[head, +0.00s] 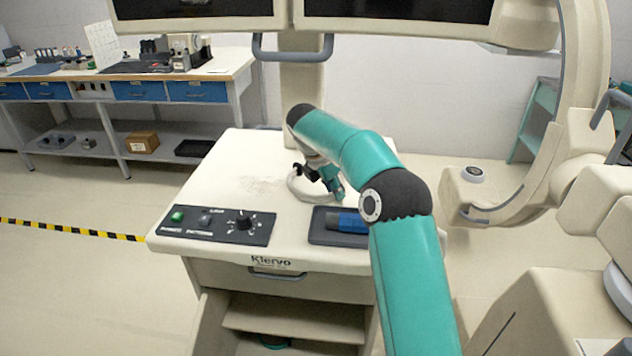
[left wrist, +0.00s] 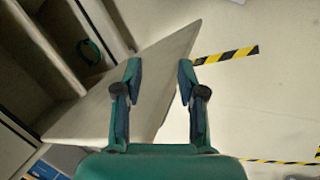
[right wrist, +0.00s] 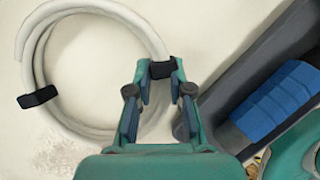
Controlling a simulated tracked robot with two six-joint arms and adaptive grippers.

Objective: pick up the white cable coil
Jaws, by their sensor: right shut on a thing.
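The white cable coil (right wrist: 38,50) lies on the pale cart top, with black ties around it, in the right wrist view. In the head view the coil (head: 296,186) shows partly behind my right arm. My right gripper (right wrist: 160,78) is at the coil's right side, shut on the coil at a black tie (right wrist: 163,68). In the head view my right gripper (head: 325,178) reaches down onto the cart top. My left gripper (left wrist: 158,75) shows only in the left wrist view; its fingers are apart, with a cart panel behind them and nothing held.
A dark tray (head: 318,237) with a blue-handled thing (head: 346,222) lies right beside the coil. A control panel (head: 218,226) with a knob is at the cart's front left. Monitors (head: 195,8) hang above. Open shelves (head: 290,318) are below the cart top.

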